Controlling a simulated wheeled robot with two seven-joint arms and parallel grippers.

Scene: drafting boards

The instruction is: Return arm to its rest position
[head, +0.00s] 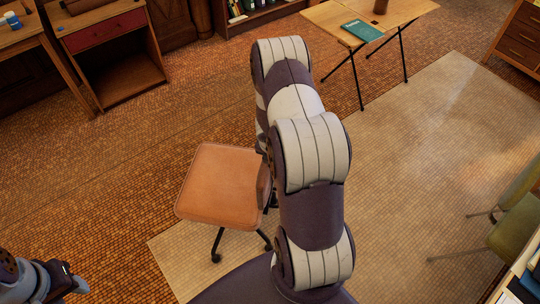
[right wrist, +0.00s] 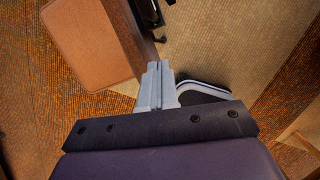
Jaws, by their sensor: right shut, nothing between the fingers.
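My right arm (head: 310,185) rises through the middle of the head view, bent and extended out over the floor. Its gripper is hidden behind the arm links there. In the right wrist view my right gripper (right wrist: 157,85) has its two grey fingers together, with nothing between them. Part of my left arm (head: 30,280) shows at the bottom left corner of the head view. Its left gripper (head: 68,280) is small and partly cut off, and its finger opening cannot be made out.
A tan-seated swivel chair (head: 225,185) stands just left of my right arm; its seat (right wrist: 92,40) also shows in the right wrist view. A folding table (head: 400,15) with a green book (head: 362,30) stands behind. A green chair (head: 515,240) is at right. Open floor (head: 420,150) lies between.

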